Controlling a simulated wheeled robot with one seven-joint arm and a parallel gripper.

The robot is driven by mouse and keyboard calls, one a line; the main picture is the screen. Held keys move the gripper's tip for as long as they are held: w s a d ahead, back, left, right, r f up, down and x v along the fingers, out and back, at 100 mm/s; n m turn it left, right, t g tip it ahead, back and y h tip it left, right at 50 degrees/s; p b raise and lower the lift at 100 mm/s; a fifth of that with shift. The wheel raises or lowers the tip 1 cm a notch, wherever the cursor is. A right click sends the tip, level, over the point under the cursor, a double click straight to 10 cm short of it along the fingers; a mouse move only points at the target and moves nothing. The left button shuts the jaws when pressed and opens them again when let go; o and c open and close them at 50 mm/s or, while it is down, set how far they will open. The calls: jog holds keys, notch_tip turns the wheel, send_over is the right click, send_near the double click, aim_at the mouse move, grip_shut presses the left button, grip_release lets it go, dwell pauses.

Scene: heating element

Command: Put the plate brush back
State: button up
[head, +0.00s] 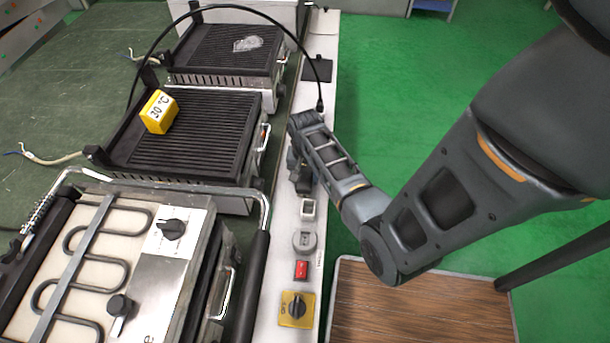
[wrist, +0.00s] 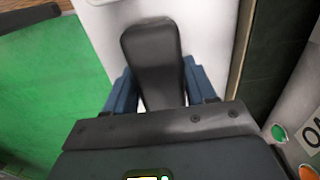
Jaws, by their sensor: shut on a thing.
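My gripper (head: 301,184) is low over the white panel strip (head: 296,255) in the head view, largely hidden by my own wrist. In the wrist view its two blue fingers (wrist: 156,88) are shut on the sides of a dark grey, round-ended bar. This bar looks like the handle of the plate brush (wrist: 152,45). It stands out past the fingertips over the white surface. Bristles do not show, and I cannot tell whether the brush touches the panel.
Two black ribbed grills (head: 195,135) (head: 225,48) and a heating-coil unit (head: 95,265) stand left of the strip. A yellow 30 °C cube (head: 159,112) sits on the middle grill. A black cable (head: 222,7) arches to the strip. Red (head: 301,270) and yellow switches (head: 296,309) are nearer.

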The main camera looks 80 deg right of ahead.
jog(key=shift+f, duration=0.15)
jog(key=o, duration=1.1)
